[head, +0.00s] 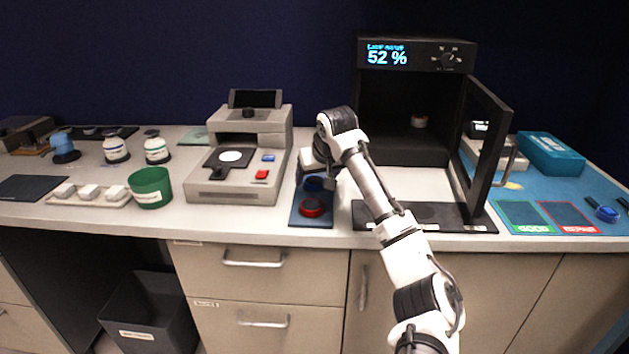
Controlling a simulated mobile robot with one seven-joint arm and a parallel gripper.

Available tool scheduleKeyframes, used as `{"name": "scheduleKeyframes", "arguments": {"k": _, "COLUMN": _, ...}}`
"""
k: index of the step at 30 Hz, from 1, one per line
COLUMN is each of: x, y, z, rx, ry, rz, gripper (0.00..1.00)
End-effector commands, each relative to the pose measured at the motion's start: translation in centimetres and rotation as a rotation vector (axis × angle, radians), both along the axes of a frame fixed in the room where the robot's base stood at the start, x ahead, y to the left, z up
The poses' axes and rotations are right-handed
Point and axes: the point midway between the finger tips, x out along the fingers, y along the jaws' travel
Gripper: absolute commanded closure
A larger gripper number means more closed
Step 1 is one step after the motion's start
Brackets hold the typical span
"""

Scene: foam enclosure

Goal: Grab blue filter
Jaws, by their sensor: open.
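The blue filter (313,184) is a small round dark-blue piece at the middle of a dark mat (298,218) on the counter. My gripper (322,178) is open and reaches down right at the blue filter. It covers part of the filter, and I cannot tell whether the fingers touch it. A red round filter (311,207) lies on the same mat, just in front of the blue one.
A grey device (240,190) with a small screen stands close left of the mat. A black chamber (395,120) with an open door (487,140) stands to the right. A green cup (150,187) and bottles are farther left. Drawers lie below the counter edge.

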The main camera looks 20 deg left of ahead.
Motion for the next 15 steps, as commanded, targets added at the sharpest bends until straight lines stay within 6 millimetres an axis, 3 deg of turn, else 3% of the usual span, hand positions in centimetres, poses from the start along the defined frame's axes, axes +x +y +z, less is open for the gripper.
{"name": "scheduleKeyframes", "arguments": {"k": 4, "x": 0.64, "y": 0.51, "z": -1.18, "rx": 0.000, "ry": 0.000, "rz": -0.001, "gripper": 0.24}}
{"name": "scheduleKeyframes", "arguments": {"k": 11, "x": 0.73, "y": 0.60, "z": -1.44, "rx": 0.001, "ry": -0.001, "rz": 0.000, "gripper": 0.24}}
{"name": "scheduleKeyframes", "arguments": {"k": 15, "x": 0.74, "y": 0.59, "z": -1.42, "rx": 0.001, "ry": -0.001, "rz": 0.000, "gripper": 0.40}}
